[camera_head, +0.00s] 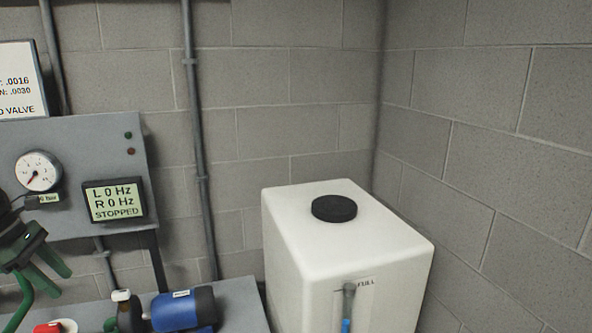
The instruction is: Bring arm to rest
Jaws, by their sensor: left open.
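My left gripper (56,281) is at the lower left edge of the head view, its green fingers apart and pointing down and to the right. It looks empty. It hangs in front of the grey panel, above the bench, and the rest of my left arm is mostly cut off by the picture edge. My right gripper is not in view.
The grey panel (95,150) carries a round gauge (38,171) and a display (114,200) reading L 0 Hz, R 0 Hz, STOPPED. A blue motor (184,309) lies on the bench (237,298). A white tank (345,255) with a black cap (334,208) fills the corner.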

